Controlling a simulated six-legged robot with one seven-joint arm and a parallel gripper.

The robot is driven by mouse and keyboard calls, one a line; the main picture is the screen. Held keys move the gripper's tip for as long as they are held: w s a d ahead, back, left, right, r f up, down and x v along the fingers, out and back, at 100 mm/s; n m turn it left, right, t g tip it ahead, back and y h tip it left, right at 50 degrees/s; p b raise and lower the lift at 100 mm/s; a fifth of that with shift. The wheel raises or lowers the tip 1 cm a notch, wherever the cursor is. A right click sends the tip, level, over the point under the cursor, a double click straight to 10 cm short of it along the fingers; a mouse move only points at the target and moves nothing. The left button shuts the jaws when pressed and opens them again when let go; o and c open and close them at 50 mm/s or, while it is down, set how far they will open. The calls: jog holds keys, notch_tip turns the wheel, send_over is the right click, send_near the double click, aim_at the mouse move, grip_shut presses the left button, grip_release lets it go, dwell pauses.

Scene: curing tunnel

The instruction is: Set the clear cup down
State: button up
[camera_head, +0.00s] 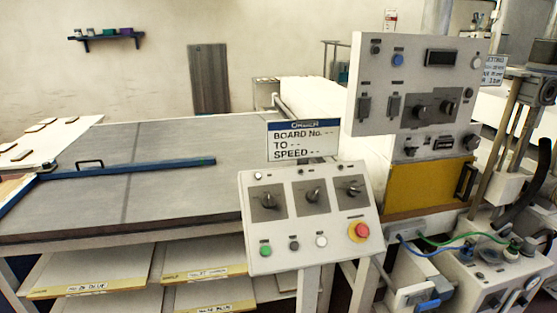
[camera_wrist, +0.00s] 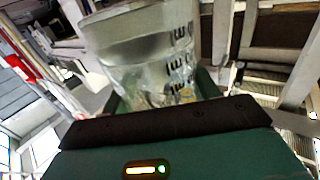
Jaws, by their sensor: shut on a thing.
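The clear cup (camera_wrist: 145,45) fills the upper middle of the wrist view. It is see-through, with dark marks down its right side, and appears tilted in that picture. My gripper (camera_wrist: 163,93) is shut on the cup, with green finger parts on either side of its lower end. The dark front edge of the gripper hides part of the cup's near end. Neither the cup nor my gripper shows in the head view.
A wide grey-topped table (camera_head: 150,140) has clear room, crossed by a blue bar (camera_head: 130,168) with a handle. A sloped control box (camera_head: 310,245) and upright panel (camera_head: 420,85) stand at its right. Shelves with labelled boards (camera_head: 90,270) lie below.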

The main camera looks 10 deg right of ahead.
jog(key=w+a+r+n+y, duration=0.1)
jog(key=w+a+r, duration=0.25)
jog(key=w, duration=0.35)
jog(key=w+a+r+t+y, duration=0.1)
jog(key=w+a+r, duration=0.1)
jog(key=w+r, duration=0.35)
jog(key=w+a+r+n, duration=0.1)
jog(key=w+a+r, duration=0.2)
jog(key=w, duration=0.6)
jog(key=w+a+r+n+y, duration=0.1)
jog(key=w+a+r+y, duration=0.1)
jog(key=a, duration=0.6)
jog(key=w+a+r+n+t+y, duration=0.1)
jog(key=w+a+r+y, duration=0.1)
jog(key=w+a+r, duration=0.3)
jog(key=w+a+r+n+y, duration=0.2)
jog(key=a+r, duration=0.5)
jog(key=a, duration=0.4)
jog(key=shift+w+a+r+y, duration=0.2)
jog(key=shift+w+y, duration=0.3)
jog(key=shift+w, duration=0.5)
jog(key=shift+d, duration=0.2)
